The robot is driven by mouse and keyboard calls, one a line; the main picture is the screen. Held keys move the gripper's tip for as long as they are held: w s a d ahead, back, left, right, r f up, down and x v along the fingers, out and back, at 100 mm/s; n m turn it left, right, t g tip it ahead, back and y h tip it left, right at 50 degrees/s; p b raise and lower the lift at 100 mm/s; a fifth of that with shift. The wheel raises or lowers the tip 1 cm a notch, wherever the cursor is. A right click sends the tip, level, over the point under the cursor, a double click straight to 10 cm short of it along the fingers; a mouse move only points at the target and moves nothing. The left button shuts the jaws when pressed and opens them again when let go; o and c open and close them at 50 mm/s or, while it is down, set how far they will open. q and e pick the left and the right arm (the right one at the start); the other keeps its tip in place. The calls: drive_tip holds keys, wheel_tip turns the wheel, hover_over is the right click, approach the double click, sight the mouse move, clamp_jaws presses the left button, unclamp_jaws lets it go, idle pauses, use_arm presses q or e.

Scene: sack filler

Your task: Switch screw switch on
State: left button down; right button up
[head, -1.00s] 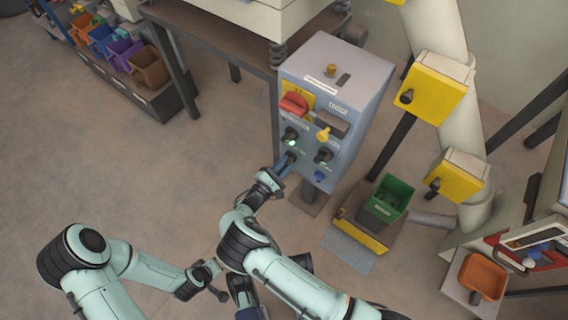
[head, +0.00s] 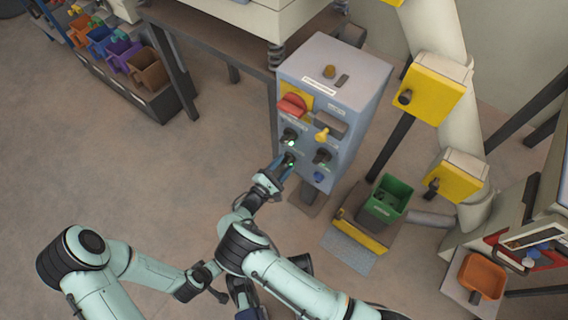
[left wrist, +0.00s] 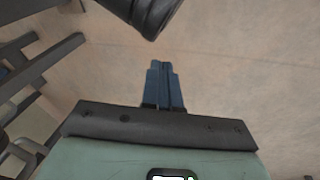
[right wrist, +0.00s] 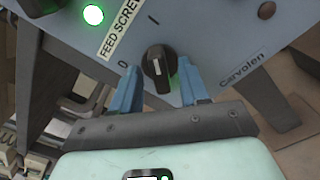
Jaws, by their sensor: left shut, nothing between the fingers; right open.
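The feed screw switch is a black rotary knob (right wrist: 159,68) on the grey panel of the control box (head: 340,75), with 0 and I marks. Its white line runs roughly up the picture, toward the I mark. Green light shows beside the knob. In the head view the knob (head: 289,159) is in the panel's lower left. My right gripper (right wrist: 158,80) is open, one blue finger on each side of the knob; I cannot tell whether they touch it. It also shows in the head view (head: 281,167). My left gripper (left wrist: 165,66) is shut and empty, away from the panel.
A green bin (head: 387,195) stands right of the box. Floor at left is clear.

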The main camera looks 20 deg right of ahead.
use_arm(q)
drive_tip(key=shift+s+d+r+p, duration=0.25)
drive_tip(key=shift+s+r, duration=0.05)
drive_tip(key=shift+s, duration=0.2)
drive_tip(key=shift+s+d+r+p, duration=0.2)
drive_tip(key=shift+s+r+p, duration=0.05)
drive_tip(key=shift+s, duration=0.2)
use_arm(e)
drive_tip(key=v, duration=1.2)
drive_tip(key=shift+s+a, duration=0.15)
drive_tip(key=shift+s, duration=0.05)
